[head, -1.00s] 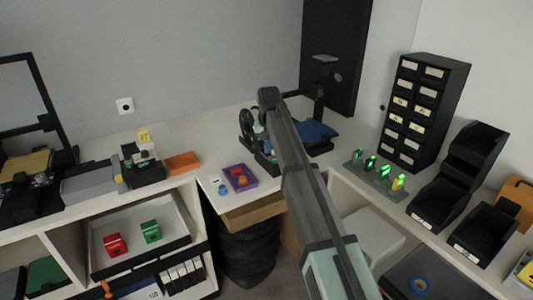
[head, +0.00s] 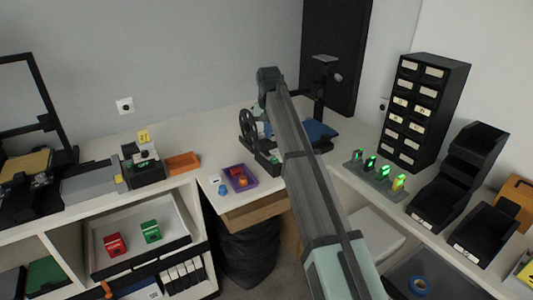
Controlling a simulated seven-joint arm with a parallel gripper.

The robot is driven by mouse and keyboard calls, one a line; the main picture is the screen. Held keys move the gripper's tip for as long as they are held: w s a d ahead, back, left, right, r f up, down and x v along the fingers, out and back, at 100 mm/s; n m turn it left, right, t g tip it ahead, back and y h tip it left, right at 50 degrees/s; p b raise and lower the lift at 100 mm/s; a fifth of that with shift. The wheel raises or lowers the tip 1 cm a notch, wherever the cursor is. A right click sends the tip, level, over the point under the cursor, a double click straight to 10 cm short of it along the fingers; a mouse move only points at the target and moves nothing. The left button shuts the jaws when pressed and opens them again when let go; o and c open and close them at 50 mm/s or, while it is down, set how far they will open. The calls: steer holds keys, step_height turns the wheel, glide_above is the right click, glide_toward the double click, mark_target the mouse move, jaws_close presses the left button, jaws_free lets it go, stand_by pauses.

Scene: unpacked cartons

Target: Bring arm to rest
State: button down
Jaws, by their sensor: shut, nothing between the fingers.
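My arm (head: 305,175) reaches from the bottom right up to the middle of the head view. Its dark far end (head: 269,80) stands above the back worktop, in front of the grey wall.
A purple tray (head: 250,186) with small parts sits left of the arm. A stand with green lights (head: 376,174), a black drawer cabinet (head: 408,150) and black bins (head: 486,225) stand to the right. An orange tray (head: 183,162) lies on the left worktop.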

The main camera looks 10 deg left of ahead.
steer(key=shift+r, duration=0.1)
steer(key=d+f+m+h, duration=0.1)
steer(key=d+f+m, duration=0.1)
steer(key=d+f, duration=0.6)
steer(key=d+f+m+h, duration=0.15)
steer(key=d+f, duration=0.25)
steer(key=d, duration=0.7)
steer(key=s+d+f+g, duration=0.1)
steer(key=s+d+f, duration=0.25)
steer(key=f, duration=0.55)
steer(key=s+d+f+g, duration=0.1)
steer(key=s+d+f, duration=0.25)
steer(key=f, duration=0.45)
steer(key=s+d+f+g, duration=0.15)
steer(key=s+f, duration=0.25)
steer(key=f, duration=0.5)
steer(key=s+d+f+g, duration=0.1)
steer(key=s+d+f, duration=0.2)
steer(key=s+f, duration=0.6)
steer(key=s+d+f+g+y, duration=0.1)
steer(key=s+d+f, duration=0.35)
steer(key=s, duration=0.75)
steer(key=s+d+f+g, duration=0.2)
steer(key=s+f, duration=0.7)
steer(key=s, duration=0.2)
steer(key=s+f+g+y, duration=0.1)
steer(key=s+f, duration=0.1)
steer(key=s, duration=1.3)
steer(key=shift+d+f, duration=0.15)
steer(key=shift+d, duration=0.15)
